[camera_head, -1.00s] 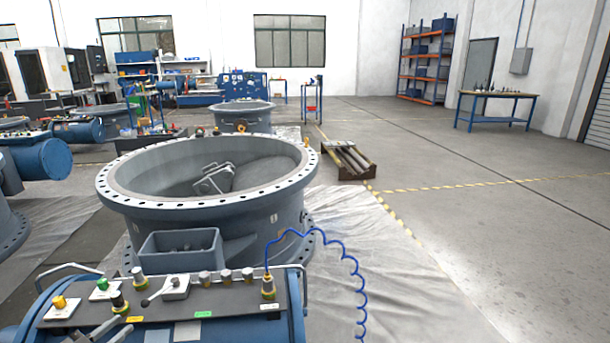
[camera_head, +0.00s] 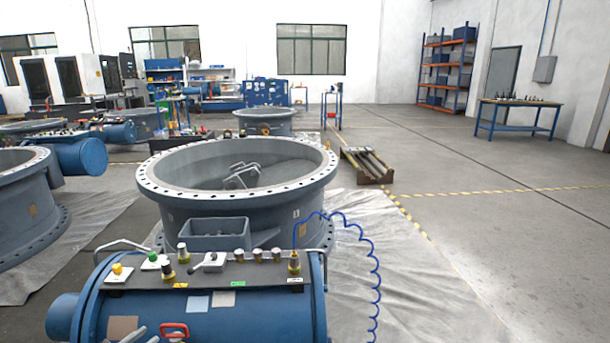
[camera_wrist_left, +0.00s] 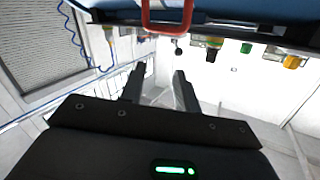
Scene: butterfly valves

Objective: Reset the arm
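A blue valve actuator (camera_head: 255,312) lies in front at the bottom of the head view. Its dark top panel (camera_head: 215,275) carries a yellow button (camera_head: 117,269), a green button (camera_head: 152,257), a lever switch (camera_head: 210,261) and several connectors. A red handle (camera_head: 174,330) is on its near side and also shows in the left wrist view (camera_wrist_left: 166,28). My left gripper (camera_head: 145,335) barely shows at the bottom edge of the head view, near the actuator. In the left wrist view the gripper (camera_wrist_left: 159,72) has its fingers apart with nothing between them. My right gripper is out of view.
A large round valve body (camera_head: 240,205) stands behind the actuator. A coiled blue hose (camera_head: 376,270) hangs on the right. Another valve (camera_head: 25,215) stands at left. A rack (camera_head: 368,166) and a workbench (camera_head: 517,118) are farther off. The floor at right is clear.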

